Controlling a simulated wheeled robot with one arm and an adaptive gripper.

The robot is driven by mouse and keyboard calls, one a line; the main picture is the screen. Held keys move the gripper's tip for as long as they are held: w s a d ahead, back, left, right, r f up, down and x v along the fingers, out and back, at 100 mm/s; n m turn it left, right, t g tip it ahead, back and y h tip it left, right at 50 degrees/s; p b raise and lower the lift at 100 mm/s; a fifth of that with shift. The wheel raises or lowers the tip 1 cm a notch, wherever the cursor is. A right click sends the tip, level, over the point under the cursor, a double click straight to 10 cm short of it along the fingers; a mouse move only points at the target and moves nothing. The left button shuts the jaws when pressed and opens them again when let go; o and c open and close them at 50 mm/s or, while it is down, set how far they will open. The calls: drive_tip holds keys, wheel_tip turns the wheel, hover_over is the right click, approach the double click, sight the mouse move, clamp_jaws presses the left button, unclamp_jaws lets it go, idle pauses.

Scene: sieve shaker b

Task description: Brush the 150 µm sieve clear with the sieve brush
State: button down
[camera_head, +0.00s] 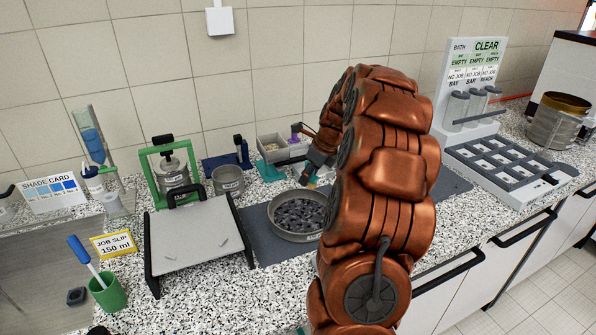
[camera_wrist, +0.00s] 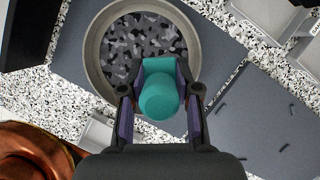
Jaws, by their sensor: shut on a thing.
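The sieve (camera_head: 278,228) is a round grey metal pan lying on a dark mat, its mesh covered with mottled dark grey patches. In the wrist view the sieve (camera_wrist: 93,62) fills the upper left. My gripper (camera_head: 311,178) is above the far right part of the sieve. It is shut on the teal handle of the sieve brush (camera_wrist: 160,98), with a finger on each side. The handle overlaps the sieve's lower right rim in the wrist view. The bristles are hidden, so I cannot tell if they touch the mesh.
A grey plate on a black frame (camera_head: 190,238) stands left of the sieve. A metal cup (camera_head: 228,180), a green-framed clamp (camera_head: 157,172) and a grey bin (camera_head: 278,150) stand behind. The dark mat (camera_head: 262,240) has free room around the sieve. A slotted rack (camera_head: 512,170) stands right.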

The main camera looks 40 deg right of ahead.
sight(304, 208)
drive_tip(key=shift+d+m, duration=0.35)
drive_tip(key=shift+m, duration=0.05)
drive_tip(key=shift+s+b+x, duration=0.2)
drive_tip(key=shift+b+x, duration=0.4)
drive_tip(key=shift+x, duration=0.4)
drive_tip(key=shift+a+f+b, duration=0.1)
drive_tip(key=shift+f+b, duration=0.7)
drive_tip(key=shift+f, duration=2.6)
drive_tip(key=shift+f, duration=0.6)
drive_tip(key=shift+s, duration=0.1)
